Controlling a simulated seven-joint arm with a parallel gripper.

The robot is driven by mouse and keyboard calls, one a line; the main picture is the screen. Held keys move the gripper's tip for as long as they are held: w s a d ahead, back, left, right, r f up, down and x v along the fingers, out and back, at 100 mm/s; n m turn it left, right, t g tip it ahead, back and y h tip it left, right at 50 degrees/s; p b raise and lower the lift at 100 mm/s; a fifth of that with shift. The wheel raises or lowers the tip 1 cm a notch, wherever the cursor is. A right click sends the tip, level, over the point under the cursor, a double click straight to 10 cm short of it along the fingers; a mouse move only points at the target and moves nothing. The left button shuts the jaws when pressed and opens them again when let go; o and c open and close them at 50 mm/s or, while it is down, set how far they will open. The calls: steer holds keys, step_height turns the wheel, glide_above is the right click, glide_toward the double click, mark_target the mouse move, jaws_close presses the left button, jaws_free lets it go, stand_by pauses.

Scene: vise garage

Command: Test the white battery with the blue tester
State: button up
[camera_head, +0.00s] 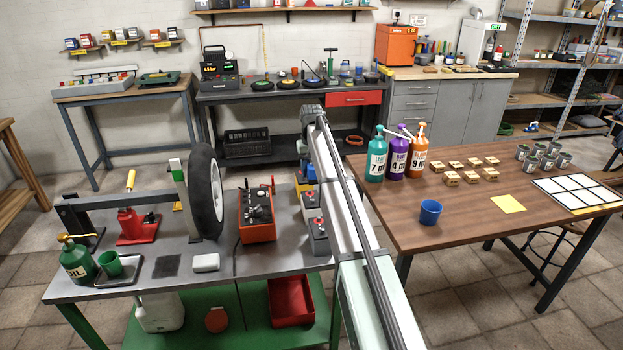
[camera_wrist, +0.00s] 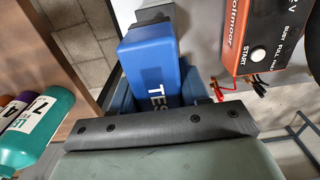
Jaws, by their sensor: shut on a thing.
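In the wrist view my gripper (camera_wrist: 160,98) is shut on the blue tester (camera_wrist: 150,62), a blue box with white letters of which "TES" shows. The rest of its label is hidden by the dark gripper bar. I cannot tell surely which is the white battery.
Bottles (camera_head: 377,158) and a blue cup (camera_head: 430,211) stand on the wooden table (camera_head: 460,230).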

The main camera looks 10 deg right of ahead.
mark_target(311, 162)
steer(key=shift+r, duration=3.25)
